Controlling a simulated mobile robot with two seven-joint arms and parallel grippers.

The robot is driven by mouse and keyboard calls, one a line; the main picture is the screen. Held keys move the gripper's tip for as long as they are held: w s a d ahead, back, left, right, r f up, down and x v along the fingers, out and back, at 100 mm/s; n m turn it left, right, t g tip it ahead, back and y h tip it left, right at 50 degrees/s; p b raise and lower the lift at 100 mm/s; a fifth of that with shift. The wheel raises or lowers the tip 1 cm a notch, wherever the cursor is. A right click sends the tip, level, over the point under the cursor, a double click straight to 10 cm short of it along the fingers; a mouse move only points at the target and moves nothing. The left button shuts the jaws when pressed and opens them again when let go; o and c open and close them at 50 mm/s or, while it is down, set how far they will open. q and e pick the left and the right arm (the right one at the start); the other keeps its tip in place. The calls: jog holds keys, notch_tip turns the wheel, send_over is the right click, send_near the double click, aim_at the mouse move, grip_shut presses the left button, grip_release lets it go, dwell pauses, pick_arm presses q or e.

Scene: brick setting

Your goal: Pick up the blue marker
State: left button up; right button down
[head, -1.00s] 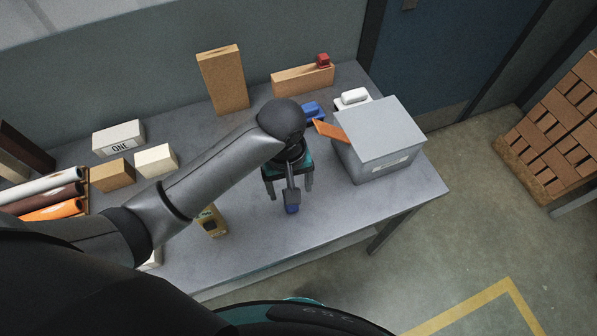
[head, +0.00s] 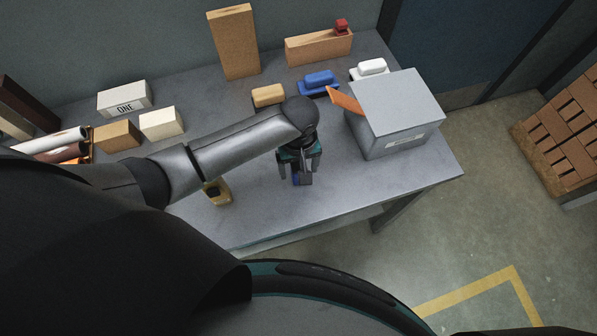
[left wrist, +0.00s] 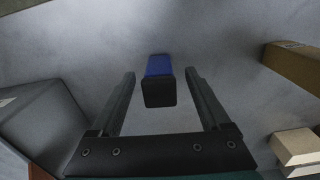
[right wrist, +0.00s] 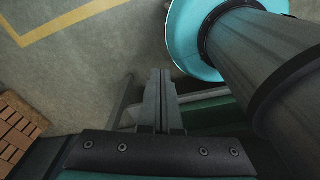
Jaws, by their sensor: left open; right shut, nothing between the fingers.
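The blue marker (left wrist: 160,66), a blue block-like body with a black end, stands on the grey table and shows between the fingers of my left gripper (left wrist: 160,75) in the left wrist view. The fingers are open, with a gap on each side of it. In the head view my left gripper (head: 298,172) points down over the table, and a bit of the blue marker (head: 295,180) shows between its fingers, mostly hidden. My right gripper (right wrist: 160,74) is shut and empty, over the floor beside my base.
A grey lidded box (head: 400,120) stands right of my left gripper near the table's right end. A yellow-brown item (head: 217,191) stands to its left. A blue thing on a dark base (head: 319,81) and a tan block (head: 268,96) are behind. The table front is clear.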

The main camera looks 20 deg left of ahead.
pick_arm(q)
jog(key=f, duration=0.2)
jog(key=f+b, duration=0.1)
jog(key=f, duration=0.1)
jog(key=shift+w, duration=0.25)
grip_shut()
dwell(0.4)
